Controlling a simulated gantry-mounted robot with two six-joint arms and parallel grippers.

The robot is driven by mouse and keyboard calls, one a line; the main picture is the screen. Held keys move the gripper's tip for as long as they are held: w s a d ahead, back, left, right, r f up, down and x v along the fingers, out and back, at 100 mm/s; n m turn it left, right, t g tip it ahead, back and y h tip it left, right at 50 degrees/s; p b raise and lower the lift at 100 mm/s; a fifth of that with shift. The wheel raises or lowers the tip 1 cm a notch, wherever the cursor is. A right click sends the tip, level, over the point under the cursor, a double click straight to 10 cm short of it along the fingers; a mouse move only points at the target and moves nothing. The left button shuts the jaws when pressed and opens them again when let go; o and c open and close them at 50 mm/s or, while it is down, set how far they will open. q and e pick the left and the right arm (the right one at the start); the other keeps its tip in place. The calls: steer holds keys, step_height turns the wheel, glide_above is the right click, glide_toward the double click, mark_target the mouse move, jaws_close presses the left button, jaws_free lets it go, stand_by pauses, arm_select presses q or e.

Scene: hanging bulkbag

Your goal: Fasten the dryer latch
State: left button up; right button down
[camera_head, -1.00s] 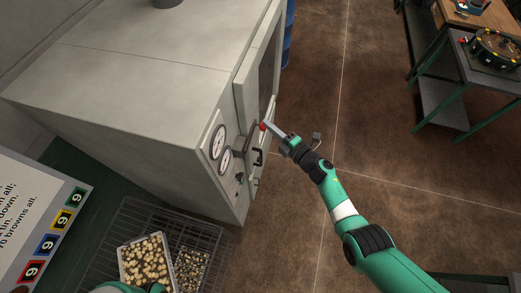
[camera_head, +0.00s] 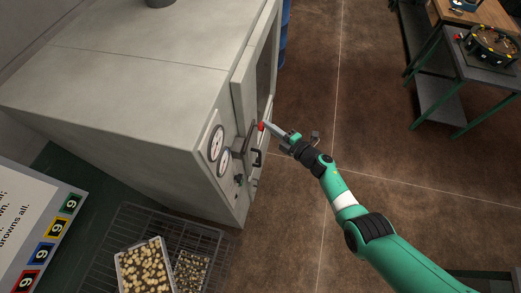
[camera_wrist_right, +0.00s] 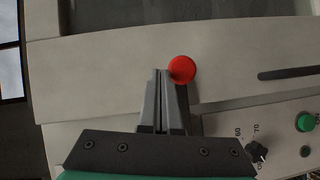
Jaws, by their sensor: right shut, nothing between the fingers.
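The dryer (camera_head: 120,75) is a large pale grey cabinet at the left of the head view, with its door (camera_head: 262,65) on the right-hand side. The latch shows as a bar with a red round knob (camera_head: 261,126); the knob also shows in the right wrist view (camera_wrist_right: 182,69). My right gripper (camera_head: 268,128) is shut and empty, its fingertips right beside the knob. In the right wrist view the fingers (camera_wrist_right: 163,75) are together just left of the knob and overlap its edge; I cannot tell whether they touch. My left gripper is not in view.
A wire basket (camera_head: 205,237) with trays of nuts or similar pieces stands at lower left.

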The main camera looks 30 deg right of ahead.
steer(key=s+d+r+p, duration=0.4)
steer(key=s+r+p, duration=0.4)
steer(key=s+p, duration=0.1)
steer(key=shift+s, duration=0.2)
steer(key=shift+r, duration=0.15)
stand_by(0.5)
